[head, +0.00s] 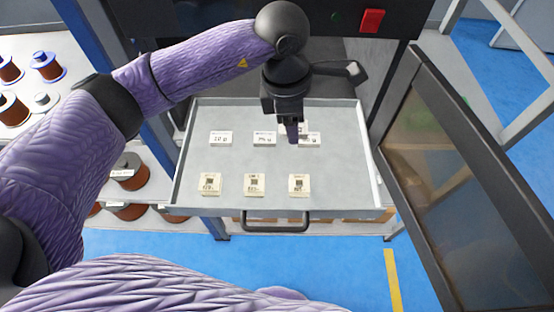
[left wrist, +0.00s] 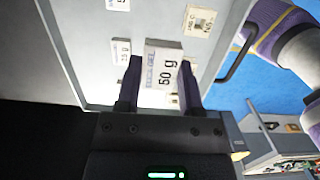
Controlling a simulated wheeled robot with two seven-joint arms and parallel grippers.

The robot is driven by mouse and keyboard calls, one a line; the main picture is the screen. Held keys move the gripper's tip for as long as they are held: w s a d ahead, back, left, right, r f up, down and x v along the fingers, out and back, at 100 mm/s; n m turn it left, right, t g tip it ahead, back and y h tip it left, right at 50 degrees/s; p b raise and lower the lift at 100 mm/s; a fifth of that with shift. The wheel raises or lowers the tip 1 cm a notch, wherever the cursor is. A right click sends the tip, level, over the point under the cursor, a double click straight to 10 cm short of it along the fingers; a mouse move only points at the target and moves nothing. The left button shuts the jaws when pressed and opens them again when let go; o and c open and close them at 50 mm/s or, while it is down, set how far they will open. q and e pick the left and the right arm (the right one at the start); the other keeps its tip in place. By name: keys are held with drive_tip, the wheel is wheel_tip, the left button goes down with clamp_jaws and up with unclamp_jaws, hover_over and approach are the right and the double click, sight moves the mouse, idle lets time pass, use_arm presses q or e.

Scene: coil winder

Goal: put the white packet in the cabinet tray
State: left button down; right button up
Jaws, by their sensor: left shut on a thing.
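The white packet (left wrist: 165,65), marked "50 g", is between the two fingers of my left gripper (left wrist: 160,80) in the left wrist view. In the head view my left gripper (head: 292,138) points down over the back right part of the open cabinet tray (head: 335,180), shut on the packet, of which only a small pale part (head: 304,127) shows beside the fingers. The grey tray also shows in the left wrist view (left wrist: 85,60). I cannot tell whether the packet touches the tray floor. My right gripper is not in view.
In the tray stand white labels, "10 g" (head: 220,138) and "25 g" (head: 264,138), with a third partly hidden (head: 312,139). Three beige square pieces (head: 254,184) lie nearer the front. A dark-framed door (head: 460,180) stands open at right. Copper spools (head: 128,172) sit at left.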

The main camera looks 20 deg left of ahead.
sight(291, 165)
use_arm(q)
wheel_tip(291, 165, down, 11)
drive_tip(key=shift+r+b, duration=0.1)
drive_tip(key=shift+b, duration=0.65)
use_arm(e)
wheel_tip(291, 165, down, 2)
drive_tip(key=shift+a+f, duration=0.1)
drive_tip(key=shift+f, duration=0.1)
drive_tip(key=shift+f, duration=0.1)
use_arm(q)
drive_tip(key=c, duration=0.5)
unclamp_jaws()
drive_tip(key=shift+f, duration=0.2)
drive_tip(key=shift+r, duration=0.15)
drive_tip(key=r, duration=0.3)
drive_tip(key=a+r+p, duration=0.1)
drive_tip(key=r, duration=0.3)
drive_tip(key=r+p, duration=0.1)
drive_tip(key=r, duration=0.3)
drive_tip(key=shift+s+a+r, duration=0.1)
drive_tip(key=shift+s+a, duration=0.05)
drive_tip(key=shift+r, duration=0.4)
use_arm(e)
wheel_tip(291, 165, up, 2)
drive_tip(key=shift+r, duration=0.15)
